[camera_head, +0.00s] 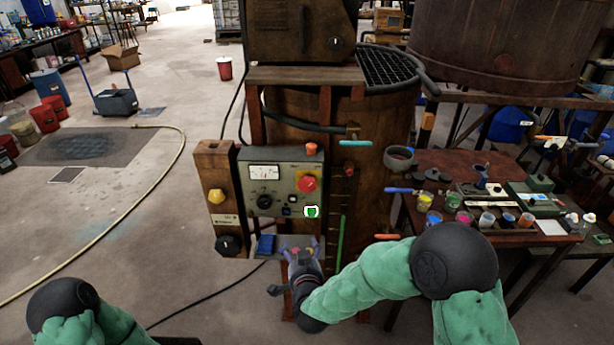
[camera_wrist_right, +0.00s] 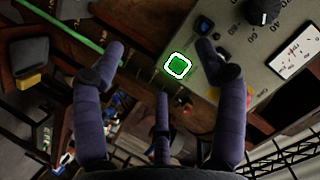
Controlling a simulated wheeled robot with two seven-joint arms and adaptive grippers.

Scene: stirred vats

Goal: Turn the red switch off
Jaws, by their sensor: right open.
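A grey-green control panel (camera_head: 279,190) stands on the front of the wooden vat. It carries a red knob (camera_head: 308,184) at its right side. Below that knob is a small green switch with a pale outline (camera_head: 311,211), which also shows in the right wrist view (camera_wrist_right: 178,66). No red switch shows in the wrist view. My right gripper (camera_head: 303,252) is just below the panel, pointing up toward it. In the wrist view its purple fingers (camera_wrist_right: 161,60) are spread and empty, with the green switch between and beyond the two upper tips. My left gripper is out of view.
The panel also has a meter (camera_head: 264,172) and a black dial (camera_head: 264,201). A wooden post with a yellow knob (camera_head: 216,196) stands left of it. A table with paint pots (camera_head: 487,220) is at the right. A hose (camera_head: 150,212) lies on the open floor at left.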

